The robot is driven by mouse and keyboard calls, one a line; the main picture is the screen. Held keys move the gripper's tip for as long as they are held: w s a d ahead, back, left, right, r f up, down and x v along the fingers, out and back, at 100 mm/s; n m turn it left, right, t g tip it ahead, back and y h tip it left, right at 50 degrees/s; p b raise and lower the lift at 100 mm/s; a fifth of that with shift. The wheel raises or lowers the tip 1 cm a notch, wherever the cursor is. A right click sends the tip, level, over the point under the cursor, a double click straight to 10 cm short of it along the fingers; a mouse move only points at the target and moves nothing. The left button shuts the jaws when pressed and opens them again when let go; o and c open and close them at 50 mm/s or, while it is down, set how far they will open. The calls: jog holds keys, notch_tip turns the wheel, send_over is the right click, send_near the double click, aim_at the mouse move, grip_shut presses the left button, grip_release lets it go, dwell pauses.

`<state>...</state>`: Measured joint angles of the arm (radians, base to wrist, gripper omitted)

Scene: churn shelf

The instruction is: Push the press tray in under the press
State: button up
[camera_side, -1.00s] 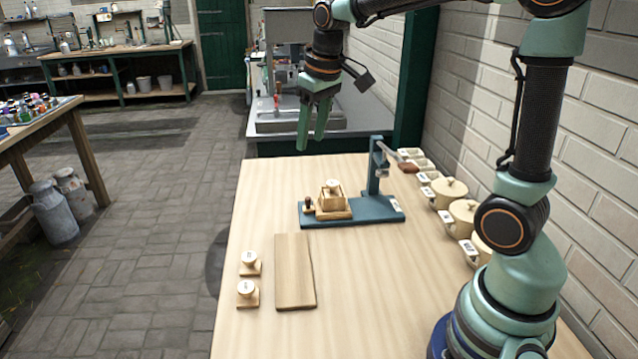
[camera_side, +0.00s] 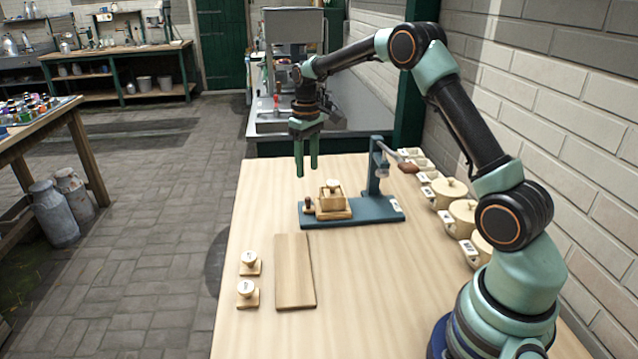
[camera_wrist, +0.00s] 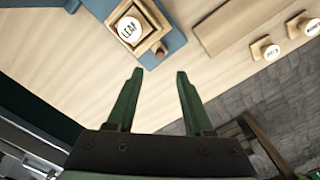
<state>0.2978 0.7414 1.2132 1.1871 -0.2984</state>
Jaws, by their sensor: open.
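The press (camera_side: 376,178) has a blue-grey base and an upright with a lever, and stands on the wooden table. The press tray (camera_side: 335,214) is light wood and sits on the left part of the press base, left of the upright. A square wooden mould with a round stamp (camera_side: 333,188) stands on it; the stamp, marked "LEAF", also shows in the wrist view (camera_wrist: 130,29). A small dark knob (camera_side: 308,203) is at the tray's left end. My gripper (camera_side: 306,174) is open and empty, above and slightly left of the tray. Its fingers point down (camera_wrist: 158,75).
Two stamps (camera_side: 249,262) (camera_side: 247,293) and a wooden board (camera_side: 294,271) lie at the front left. Lidded pots (camera_side: 450,192) line the right edge by the brick wall. A sink (camera_side: 290,120) stands behind the table. The table's front middle is clear.

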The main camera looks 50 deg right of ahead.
aim_at(308, 198)
notch_tip(308, 198, down, 9)
jog(key=shift+f, duration=0.1)
dwell(0.4)
grip_shut()
dwell(1.3)
